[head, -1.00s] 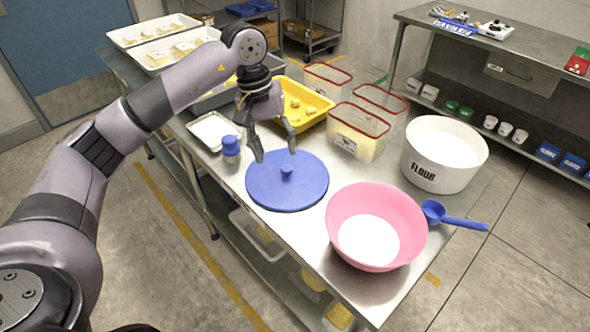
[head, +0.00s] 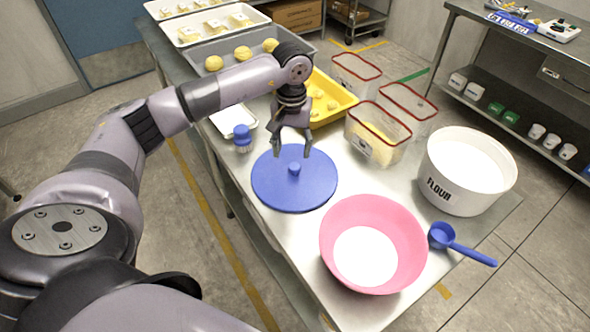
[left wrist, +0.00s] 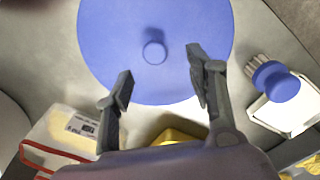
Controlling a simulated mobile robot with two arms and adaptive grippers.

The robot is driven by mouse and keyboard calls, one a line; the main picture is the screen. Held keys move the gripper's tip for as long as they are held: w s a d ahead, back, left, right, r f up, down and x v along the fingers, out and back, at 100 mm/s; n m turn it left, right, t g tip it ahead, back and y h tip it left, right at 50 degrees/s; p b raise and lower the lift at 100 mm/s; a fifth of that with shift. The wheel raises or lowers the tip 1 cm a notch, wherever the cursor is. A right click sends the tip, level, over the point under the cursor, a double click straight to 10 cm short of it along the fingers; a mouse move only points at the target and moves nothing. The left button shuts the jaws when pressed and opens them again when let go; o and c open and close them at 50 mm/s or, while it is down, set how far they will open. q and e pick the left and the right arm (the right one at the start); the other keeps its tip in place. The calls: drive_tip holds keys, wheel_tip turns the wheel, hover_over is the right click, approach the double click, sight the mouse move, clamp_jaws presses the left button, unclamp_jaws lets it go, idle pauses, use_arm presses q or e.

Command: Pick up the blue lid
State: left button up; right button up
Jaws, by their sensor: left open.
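The blue lid (head: 294,190) is a flat round disc with a small knob (head: 294,169) in its middle. It lies flat on the steel table. My left gripper (head: 291,156) is open and empty. In the head view its fingers are just behind the knob, over the far part of the lid. In the left wrist view the lid (left wrist: 190,72) fills the upper middle. There the knob (left wrist: 154,52) shows ahead of the open fingers of my left gripper (left wrist: 160,85), roughly centred between them. My right gripper is not in view.
A pink bowl (head: 338,222) and a blue scoop (head: 462,248) are near the table's front right. A white flour tub (head: 440,190) stands right. Red-rimmed clear containers (head: 376,145) and a yellow tray (head: 335,88) are behind. A blue brush (head: 242,138) stands left of the lid.

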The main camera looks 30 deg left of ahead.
sight(295, 166)
use_arm(q)
wheel_tip(295, 166, down, 2)
drive_tip(key=shift+f, duration=0.1)
drive_tip(key=shift+d+f+p, duration=0.15)
drive_tip(key=shift+f+p, duration=0.2)
drive_tip(key=shift+p, duration=0.2)
drive_tip(key=f, duration=0.1)
drive_tip(key=f+p, duration=0.1)
drive_tip(key=f, duration=0.1)
drive_tip(key=shift+d+f, duration=0.2)
drive_tip(key=shift+f, duration=0.45)
drive_tip(key=c, duration=0.7)
clamp_jaws()
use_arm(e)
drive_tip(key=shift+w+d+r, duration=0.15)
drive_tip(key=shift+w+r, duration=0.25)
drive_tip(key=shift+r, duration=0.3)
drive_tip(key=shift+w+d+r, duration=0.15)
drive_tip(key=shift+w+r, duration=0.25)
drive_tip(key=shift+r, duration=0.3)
